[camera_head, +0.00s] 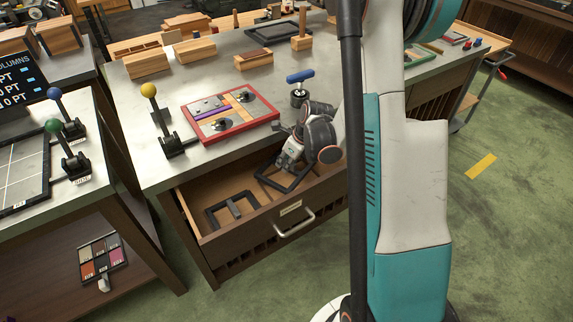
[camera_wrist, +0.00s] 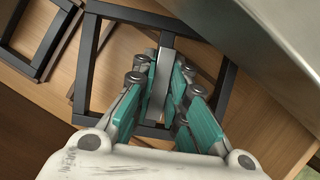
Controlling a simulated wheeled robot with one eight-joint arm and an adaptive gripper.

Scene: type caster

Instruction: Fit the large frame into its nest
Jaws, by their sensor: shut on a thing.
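A dark frame (camera_head: 272,185) is held at the open drawer of the bench, toward the drawer's right side. In the wrist view this dark frame (camera_wrist: 84,70) shows as a four-sided outline with a grey metal bar across its middle. My gripper (camera_head: 285,162) reaches down into the drawer from the right. Its teal-padded fingers (camera_wrist: 166,88) are shut on the grey bar. Another dark frame-like piece (camera_head: 232,211) with a crossbar lies in the drawer's left part. I cannot tell which piece is the nest, nor whether the held frame touches the drawer floor.
The wooden drawer (camera_head: 293,222) is pulled out, with a metal handle at its front. The bench top (camera_head: 235,60) overhangs its rear. A red-rimmed puzzle board (camera_head: 232,112), a yellow-knobbed lever (camera_head: 149,91) and a blue-handled tool (camera_head: 300,78) stand above.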

